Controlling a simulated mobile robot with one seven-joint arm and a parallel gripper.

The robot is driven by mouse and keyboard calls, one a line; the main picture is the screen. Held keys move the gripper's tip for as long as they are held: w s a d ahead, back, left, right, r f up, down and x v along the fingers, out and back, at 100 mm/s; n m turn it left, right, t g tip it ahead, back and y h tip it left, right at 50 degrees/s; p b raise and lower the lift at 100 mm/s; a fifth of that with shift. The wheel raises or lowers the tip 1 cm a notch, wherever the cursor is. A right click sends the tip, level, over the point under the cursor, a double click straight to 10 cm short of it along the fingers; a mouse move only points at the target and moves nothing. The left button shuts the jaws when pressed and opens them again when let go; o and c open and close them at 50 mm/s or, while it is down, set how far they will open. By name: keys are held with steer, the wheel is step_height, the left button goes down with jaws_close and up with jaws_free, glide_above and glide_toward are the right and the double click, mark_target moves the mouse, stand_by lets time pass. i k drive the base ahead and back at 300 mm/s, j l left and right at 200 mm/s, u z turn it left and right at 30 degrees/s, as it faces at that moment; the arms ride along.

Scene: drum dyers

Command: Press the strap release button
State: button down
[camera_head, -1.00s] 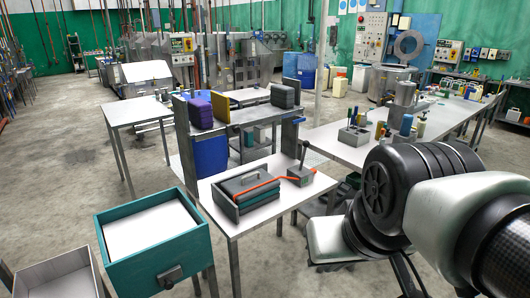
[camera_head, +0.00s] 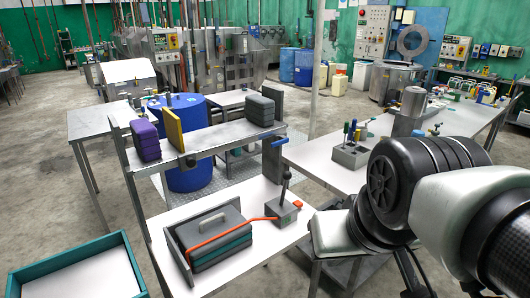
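A stack of dark grey and teal slabs with a handle on top (camera_head: 222,236) sits in a dark holder on the white table. An orange strap (camera_head: 218,231) crosses it and runs right to a small grey box (camera_head: 284,212). The box carries an upright dark lever (camera_head: 285,185) with a blue end beside it. A small orange-red piece (camera_head: 298,205) on the box's right side looks like a button, but I cannot tell for sure. My arm fills the right side. My gripper is not in view, and nothing of mine touches the box.
A raised shelf (camera_head: 205,148) with purple, yellow and grey blocks stands behind the stack. A teal-edged tray or drawer (camera_head: 75,262) is at the lower left. A long white table (camera_head: 330,172) with tools lies behind the box. Bare floor shows at left.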

mark_target(298, 204)
steer(key=i+l, duration=0.3)
steer(key=i, duration=0.15)
steer(key=i+l, duration=0.35)
steer(key=i, duration=0.15)
steer(key=i+l, duration=0.3)
steer(key=i, duration=0.15)
